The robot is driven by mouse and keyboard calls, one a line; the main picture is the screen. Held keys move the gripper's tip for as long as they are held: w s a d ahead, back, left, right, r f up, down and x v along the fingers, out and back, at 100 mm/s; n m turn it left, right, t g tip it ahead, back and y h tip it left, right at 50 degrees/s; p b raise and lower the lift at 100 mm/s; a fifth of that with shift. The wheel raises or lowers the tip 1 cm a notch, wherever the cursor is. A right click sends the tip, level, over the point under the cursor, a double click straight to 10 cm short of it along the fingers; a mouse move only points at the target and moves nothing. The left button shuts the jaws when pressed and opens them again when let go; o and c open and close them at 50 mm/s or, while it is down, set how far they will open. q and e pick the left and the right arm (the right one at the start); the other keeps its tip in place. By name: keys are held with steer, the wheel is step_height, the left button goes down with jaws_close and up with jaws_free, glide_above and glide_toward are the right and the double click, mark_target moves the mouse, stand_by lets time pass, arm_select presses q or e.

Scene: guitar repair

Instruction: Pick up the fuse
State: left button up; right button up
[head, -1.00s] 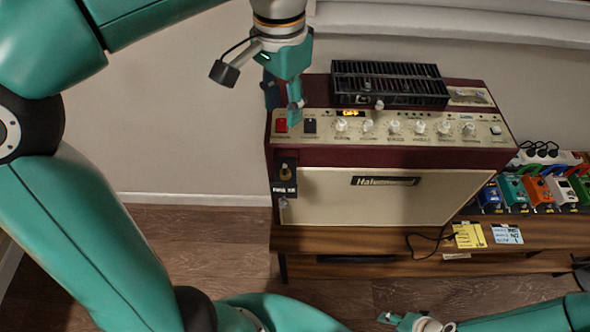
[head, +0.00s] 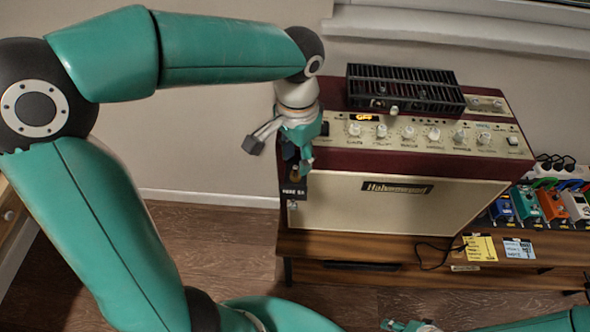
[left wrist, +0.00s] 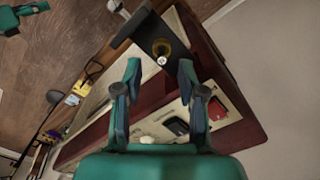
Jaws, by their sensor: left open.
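The black fuse panel (head: 293,190) with a white label is at the left front corner of the maroon amplifier. In the left wrist view the same panel (left wrist: 146,29) carries a round brass-coloured piece with a bright silver tip, which looks like the fuse (left wrist: 161,50). My left gripper (left wrist: 159,76) is open, with its two fingertips apart on either side below the fuse in the picture and nothing between them. In the head view my left gripper (head: 300,160) is right at the panel and partly covers it. My right gripper (head: 408,326) is cut off at the bottom edge.
The amplifier (head: 400,207) stands on a wooden bench (head: 350,245), with a black vented unit (head: 405,88) on top. Its control panel has several knobs and a lit display. Pedals (head: 552,205), yellow and blue notes and a cable are at the right. The floor at left is open.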

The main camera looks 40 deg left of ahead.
mark_target(295, 167)
arm_select(q)
step_height(295, 167, down, 3)
steer(key=shift+a+f, duration=0.1)
steer(key=shift+a, duration=0.05)
steer(key=shift+c, duration=0.2)
jaws_close()
